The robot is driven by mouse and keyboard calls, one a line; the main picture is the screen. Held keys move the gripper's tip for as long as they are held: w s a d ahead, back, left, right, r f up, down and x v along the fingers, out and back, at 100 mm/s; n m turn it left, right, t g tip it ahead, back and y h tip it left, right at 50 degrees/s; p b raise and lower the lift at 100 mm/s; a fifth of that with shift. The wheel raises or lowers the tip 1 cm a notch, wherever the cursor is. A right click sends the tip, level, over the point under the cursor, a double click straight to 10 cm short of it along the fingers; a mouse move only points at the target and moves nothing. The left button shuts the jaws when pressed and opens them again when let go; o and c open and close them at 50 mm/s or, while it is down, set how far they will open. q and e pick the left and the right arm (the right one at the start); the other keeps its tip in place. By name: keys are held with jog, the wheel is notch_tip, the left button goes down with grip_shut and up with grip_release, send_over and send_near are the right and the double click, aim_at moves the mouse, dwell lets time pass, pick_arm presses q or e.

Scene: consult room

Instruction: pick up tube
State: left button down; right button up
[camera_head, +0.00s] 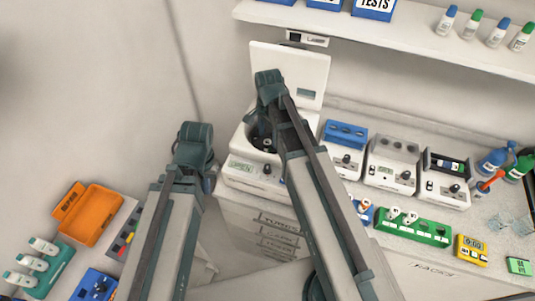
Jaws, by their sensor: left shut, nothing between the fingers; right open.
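Small white-capped tubes (402,216) stand in a green rack (432,237) on the counter at the right. A blue rack (366,219) beside it holds an orange-and-white piece and is partly hidden by my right arm. My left gripper (193,143) is shut and empty, in front of the wall left of the centrifuge. My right gripper (270,88) is open, in front of the centrifuge (243,168) and its raised lid (302,67). The fingertips of both are hard to make out. Both grippers are apart from the racks. Whether a tube sits in the dark bowl I cannot tell.
Several small devices (391,162) line the counter right of the centrifuge, with blue and green bottles (494,161) further right. A shelf (380,30) with bottles runs above. An orange tray (98,214) and a teal rack (45,268) lie at the lower left.

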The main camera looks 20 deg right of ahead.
aim_at(268, 142)
notch_tip(268, 142, down, 4)
jog(key=b, duration=0.3)
jog(key=shift+a, duration=0.15)
jog(key=shift+r, duration=0.15)
grip_shut()
